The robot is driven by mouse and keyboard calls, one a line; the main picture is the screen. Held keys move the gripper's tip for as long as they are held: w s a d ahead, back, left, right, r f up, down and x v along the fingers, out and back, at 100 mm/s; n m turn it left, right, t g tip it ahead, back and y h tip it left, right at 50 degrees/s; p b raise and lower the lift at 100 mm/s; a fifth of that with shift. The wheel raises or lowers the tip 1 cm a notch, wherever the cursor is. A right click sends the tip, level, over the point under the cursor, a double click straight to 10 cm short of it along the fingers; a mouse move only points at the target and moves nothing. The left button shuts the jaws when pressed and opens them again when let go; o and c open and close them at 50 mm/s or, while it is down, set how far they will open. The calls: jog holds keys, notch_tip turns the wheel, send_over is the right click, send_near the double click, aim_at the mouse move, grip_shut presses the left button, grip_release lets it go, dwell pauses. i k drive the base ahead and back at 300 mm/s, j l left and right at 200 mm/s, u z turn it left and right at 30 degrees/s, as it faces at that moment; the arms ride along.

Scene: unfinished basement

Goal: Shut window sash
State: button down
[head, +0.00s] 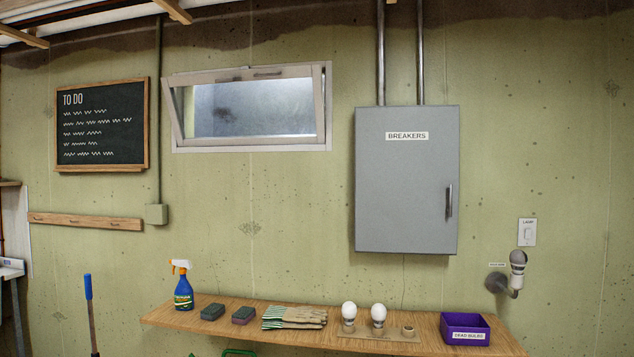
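The window sash (221,76) is in the small basement window high on the wall, left of centre in the head view. It stands ajar, tilted, with its top leaning out from the window frame (328,110) into the room and its bottom close to the sill. A dark latch or handle (268,72) shows at the middle of its top rail. The glass (250,108) is frosted and grey. My gripper is not in this view, and nothing touches the sash.
Below is a wooden shelf (230,312) with a spray bottle (183,292), sponges, gloves (293,317), bulbs and a purple box (465,328). A grey breaker box (405,190) stands out right of the window, a chalkboard (102,124) hangs left. A wall lamp (517,262) juts out right.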

aim_at(314, 70)
jog(key=i+j+u, duration=0.15)
jog(key=i+u, duration=0.15)
jog(key=i, duration=0.45)
jog(key=i+u, duration=0.35)
jog(key=i, duration=0.4)
